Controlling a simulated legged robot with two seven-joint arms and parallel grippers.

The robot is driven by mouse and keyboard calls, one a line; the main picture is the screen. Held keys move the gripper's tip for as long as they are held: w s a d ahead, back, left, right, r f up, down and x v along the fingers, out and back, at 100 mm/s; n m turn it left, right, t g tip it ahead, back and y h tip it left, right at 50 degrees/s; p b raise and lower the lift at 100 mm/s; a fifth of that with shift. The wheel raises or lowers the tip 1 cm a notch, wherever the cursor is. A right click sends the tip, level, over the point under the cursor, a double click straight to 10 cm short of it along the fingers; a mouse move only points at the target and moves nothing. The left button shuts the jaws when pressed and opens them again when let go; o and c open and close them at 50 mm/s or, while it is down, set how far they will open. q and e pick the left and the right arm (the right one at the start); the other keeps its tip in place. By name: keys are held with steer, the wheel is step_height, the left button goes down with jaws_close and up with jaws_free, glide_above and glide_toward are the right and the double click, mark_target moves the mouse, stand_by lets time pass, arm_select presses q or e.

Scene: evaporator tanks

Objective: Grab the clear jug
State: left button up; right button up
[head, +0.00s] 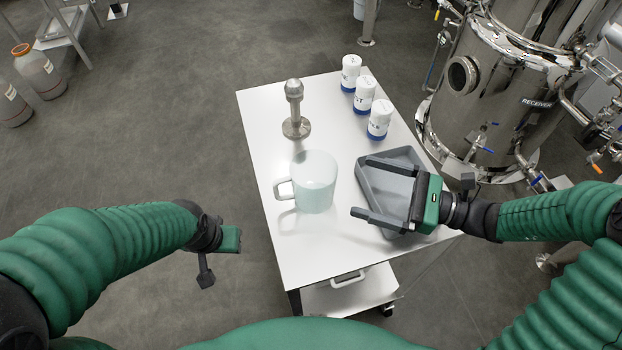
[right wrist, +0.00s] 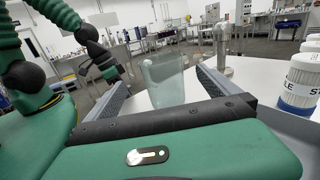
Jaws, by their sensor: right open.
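The clear jug (head: 315,182) stands upright on the white table, its handle to the left in the head view. It also shows in the right wrist view (right wrist: 167,80), beyond and between my right gripper's fingers. My right gripper (head: 360,188) is open and empty, to the right of the jug, its fingers pointing left toward it and apart from it. My left gripper (head: 207,268) is off the table's left side, at the lower left in the head view. Whether its jaws are open or shut does not show.
A grey tray (head: 372,187) lies under my right gripper on the white table (head: 262,118). A metal fitting (head: 295,108) stands behind the jug. Several white and blue containers (head: 364,93) line the right edge. A steel receiver tank (head: 480,100) stands right of the table.

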mark_target(336, 179)
steer(key=x, duration=0.7)
steer(key=shift+s+f, duration=0.1)
steer(key=shift+s, duration=0.05)
steer(key=shift+w+b+x, duration=0.1)
steer(key=shift+b+x, duration=0.15)
steer(key=shift+x, duration=1.25)
steer(key=shift+w+b+x, duration=0.15)
steer(key=shift+b+x, duration=0.05)
steer(key=shift+x, duration=1.3)
steer(key=shift+d, duration=0.2)
steer(key=c, duration=1.8)
